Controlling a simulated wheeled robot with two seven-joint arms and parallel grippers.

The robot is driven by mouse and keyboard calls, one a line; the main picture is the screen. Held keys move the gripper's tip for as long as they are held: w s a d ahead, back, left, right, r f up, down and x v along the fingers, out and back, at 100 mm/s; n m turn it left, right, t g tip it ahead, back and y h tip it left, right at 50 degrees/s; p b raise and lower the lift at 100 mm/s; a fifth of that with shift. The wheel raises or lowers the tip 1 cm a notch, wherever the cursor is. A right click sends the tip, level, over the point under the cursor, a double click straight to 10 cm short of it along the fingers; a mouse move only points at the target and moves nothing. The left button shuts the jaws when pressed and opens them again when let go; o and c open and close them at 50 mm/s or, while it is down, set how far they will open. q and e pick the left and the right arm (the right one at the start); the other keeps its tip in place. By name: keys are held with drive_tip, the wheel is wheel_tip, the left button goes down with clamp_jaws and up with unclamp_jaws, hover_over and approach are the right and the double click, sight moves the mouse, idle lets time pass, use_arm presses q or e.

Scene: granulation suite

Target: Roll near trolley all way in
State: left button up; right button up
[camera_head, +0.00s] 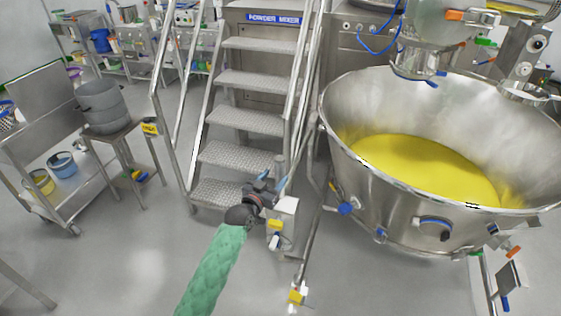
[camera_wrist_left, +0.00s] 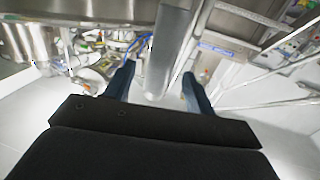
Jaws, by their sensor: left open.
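The near trolley seems to be the one with the large steel bowl (camera_head: 385,208) at the right, holding yellow powder (camera_head: 420,165). A steel bar (camera_head: 311,238) of its frame runs along the bowl's left side. My left gripper (camera_head: 273,180) is open at the foot of the steps, left of the bowl. In the left wrist view its two dark blue fingers (camera_wrist_left: 158,70) stand apart with a steel post (camera_wrist_left: 168,45) showing between them. I cannot tell whether they touch it. The trolley's wheels are hidden or too small to make out. My right gripper is out of view.
Metal steps (camera_head: 245,118) with handrails rise behind my gripper to a unit labelled "POWDER MIXER" (camera_head: 275,18). A steel cart (camera_head: 45,135) and a stool with a grey drum (camera_head: 103,105) stand at the left.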

sight(277, 173)
use_arm(q)
drive_tip(key=p+x, duration=0.1)
drive_tip(key=x, duration=0.4)
drive_tip(key=shift+a+p, duration=0.15)
drive_tip(key=shift+p, duration=0.2)
drive_tip(key=shift+w+d, duration=0.4)
drive_tip(key=shift+w, duration=0.15)
drive_tip(key=shift+w+d, duration=0.1)
drive_tip(key=shift+w, duration=0.1)
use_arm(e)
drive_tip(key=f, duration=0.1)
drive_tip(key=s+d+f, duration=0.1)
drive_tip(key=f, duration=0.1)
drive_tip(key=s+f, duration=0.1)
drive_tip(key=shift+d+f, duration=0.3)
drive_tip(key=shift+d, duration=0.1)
use_arm(q)
clamp_jaws()
drive_tip(key=shift+w, duration=0.1)
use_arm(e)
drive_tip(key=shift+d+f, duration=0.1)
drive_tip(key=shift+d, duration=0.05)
